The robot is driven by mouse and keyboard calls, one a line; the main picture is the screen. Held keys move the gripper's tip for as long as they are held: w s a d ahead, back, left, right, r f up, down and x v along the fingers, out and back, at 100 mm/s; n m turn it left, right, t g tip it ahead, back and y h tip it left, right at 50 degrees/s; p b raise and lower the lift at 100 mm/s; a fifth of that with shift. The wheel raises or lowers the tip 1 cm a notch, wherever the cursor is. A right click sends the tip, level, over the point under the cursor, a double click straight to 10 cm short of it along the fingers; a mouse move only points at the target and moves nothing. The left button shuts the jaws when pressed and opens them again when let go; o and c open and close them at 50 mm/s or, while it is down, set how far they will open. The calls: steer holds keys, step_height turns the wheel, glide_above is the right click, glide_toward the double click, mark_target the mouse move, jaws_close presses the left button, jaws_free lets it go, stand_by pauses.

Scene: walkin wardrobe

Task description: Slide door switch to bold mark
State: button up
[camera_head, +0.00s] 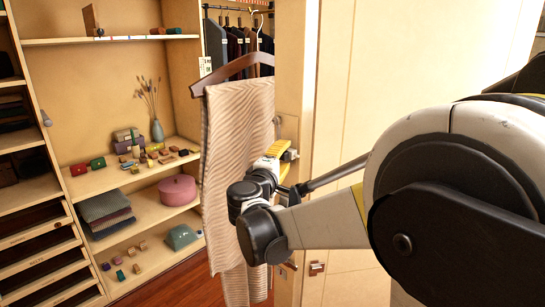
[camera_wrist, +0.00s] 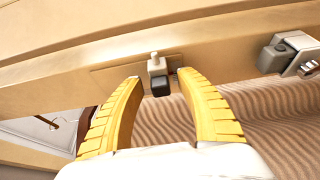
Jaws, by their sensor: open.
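My gripper (camera_wrist: 160,78) is open, with its two yellow fingertips on either side of a small slider, apparently the door switch (camera_wrist: 157,66). The switch has a pale grey upright tab and a black block, and sits on a thin plate on the wooden edge. I cannot tell whether either finger touches it. In the head view my gripper (camera_head: 277,158) is at the edge of the pale wooden door (camera_head: 340,120), and the switch is not clearly visible there. I cannot make out a bold mark in either view.
A grey latch-like fitting (camera_wrist: 285,54) with a metal bracket is to the right of the switch. A striped beige cloth (camera_head: 228,140) hangs on a wooden hanger (camera_head: 232,72) close to my gripper. Shelves with a pink round box (camera_head: 178,190) and several small blocks stand at left.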

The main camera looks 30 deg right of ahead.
steer(key=shift+w+a, duration=0.1)
steer(key=c, duration=0.3)
jaws_close()
steer(key=shift+w+a, duration=0.1)
steer(key=shift+w, duration=0.1)
steer(key=shift+o, duration=1.5)
jaws_free()
